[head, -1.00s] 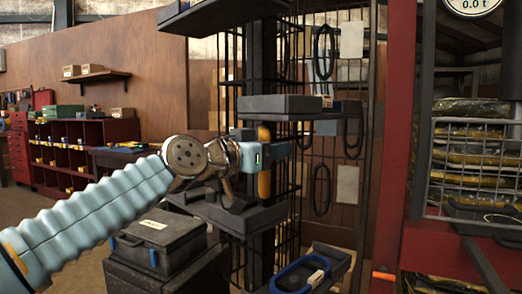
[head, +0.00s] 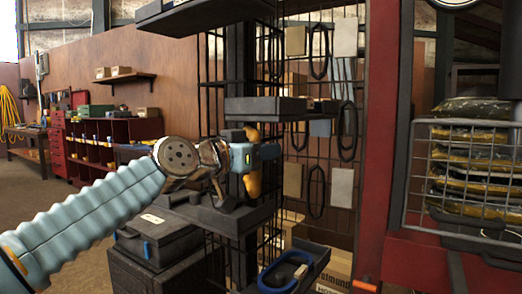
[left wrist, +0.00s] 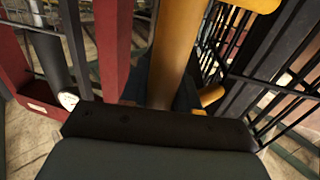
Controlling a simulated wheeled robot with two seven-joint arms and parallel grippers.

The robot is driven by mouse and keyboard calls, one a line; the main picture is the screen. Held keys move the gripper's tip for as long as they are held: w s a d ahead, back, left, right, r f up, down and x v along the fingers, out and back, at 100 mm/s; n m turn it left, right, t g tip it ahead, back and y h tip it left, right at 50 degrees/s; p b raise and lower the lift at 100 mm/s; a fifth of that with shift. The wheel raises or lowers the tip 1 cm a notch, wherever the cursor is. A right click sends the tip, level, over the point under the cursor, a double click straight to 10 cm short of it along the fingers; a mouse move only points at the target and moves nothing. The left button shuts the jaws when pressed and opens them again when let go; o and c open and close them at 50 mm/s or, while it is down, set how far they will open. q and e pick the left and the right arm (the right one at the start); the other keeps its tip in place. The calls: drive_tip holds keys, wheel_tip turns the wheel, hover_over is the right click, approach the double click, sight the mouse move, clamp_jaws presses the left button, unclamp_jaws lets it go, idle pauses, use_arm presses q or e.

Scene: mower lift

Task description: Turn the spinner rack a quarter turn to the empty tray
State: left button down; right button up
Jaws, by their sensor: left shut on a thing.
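The spinner rack (head: 238,62) is a tall dark column with wire-grid sides and dark trays at several heights. A yellow handle (head: 253,182) stands on it between a middle tray (head: 262,109) and a lower tray (head: 232,218). My left gripper (head: 262,155) is shut on this handle. The left wrist view also shows the yellow handle (left wrist: 178,50) rising from the jaws. The insides of the upper trays are hidden. A bottom tray (head: 318,262) holds a blue loop (head: 286,272). I cannot tell which tray is empty. My right gripper is not in view.
A dark case (head: 160,238) on a box stands left of the rack, close below my left arm. A red post (head: 385,130) and a wire basket of packs (head: 470,170) stand close on the right. Open floor (head: 60,220) lies at the left.

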use_arm(q)
drive_tip(key=shift+w+a+r, duration=0.2)
drive_tip(key=shift+a, duration=0.1)
drive_tip(key=c, duration=0.9)
unclamp_jaws()
drive_tip(key=shift+w+f, duration=0.15)
drive_tip(key=shift+d, duration=0.1)
drive_tip(key=shift+f, duration=0.1)
drive_tip(key=shift+s+a+b, duration=0.35)
drive_tip(key=shift+s, duration=0.05)
drive_tip(key=shift+b+v, duration=2.7)
drive_tip(key=shift+v, duration=3.75)
drive_tip(key=shift+c, duration=0.4)
